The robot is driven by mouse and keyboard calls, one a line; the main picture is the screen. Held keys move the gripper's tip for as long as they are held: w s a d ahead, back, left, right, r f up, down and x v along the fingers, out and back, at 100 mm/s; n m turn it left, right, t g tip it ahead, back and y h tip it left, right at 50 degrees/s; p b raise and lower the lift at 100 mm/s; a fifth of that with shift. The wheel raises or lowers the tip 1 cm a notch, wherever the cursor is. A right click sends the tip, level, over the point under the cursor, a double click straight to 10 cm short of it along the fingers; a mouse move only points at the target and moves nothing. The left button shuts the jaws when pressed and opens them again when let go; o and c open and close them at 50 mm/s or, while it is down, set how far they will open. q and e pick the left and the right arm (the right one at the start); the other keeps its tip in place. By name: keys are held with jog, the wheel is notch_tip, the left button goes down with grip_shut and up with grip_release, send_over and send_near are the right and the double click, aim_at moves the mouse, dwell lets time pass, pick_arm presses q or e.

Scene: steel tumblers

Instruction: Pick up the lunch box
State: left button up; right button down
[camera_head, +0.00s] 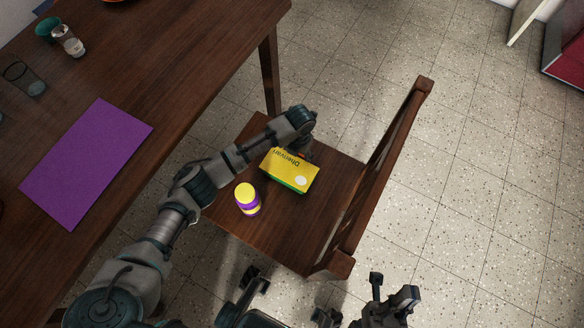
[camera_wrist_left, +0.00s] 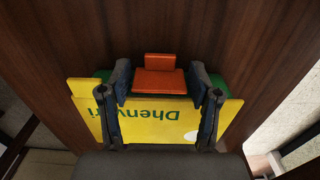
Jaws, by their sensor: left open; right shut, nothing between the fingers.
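The lunch box (camera_head: 291,172) is a yellow and green box with dark lettering, resting on the seat of a wooden chair. In the left wrist view the lunch box (camera_wrist_left: 146,124) has an orange part, like a handle or latch (camera_wrist_left: 160,82), along its edge. My left gripper (camera_wrist_left: 161,78) is open over the box, with one finger on each side of the orange part; I cannot tell whether they touch it. In the head view my left wrist hides the fingertips and the box's far end. My right gripper (camera_head: 391,294) is shut and empty, low in the picture, away from the box.
The chair's backrest (camera_head: 381,180) rises to the right. A wooden table (camera_head: 170,70) with a purple mat (camera_head: 87,163) is at left.

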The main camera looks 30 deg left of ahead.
pick_arm(q)
notch_tip(320, 180, down, 2)
jog(key=shift+f, duration=0.1)
jog(key=shift+a+r, duration=0.1)
jog(key=shift+r, duration=0.2)
jog(key=c, duration=1)
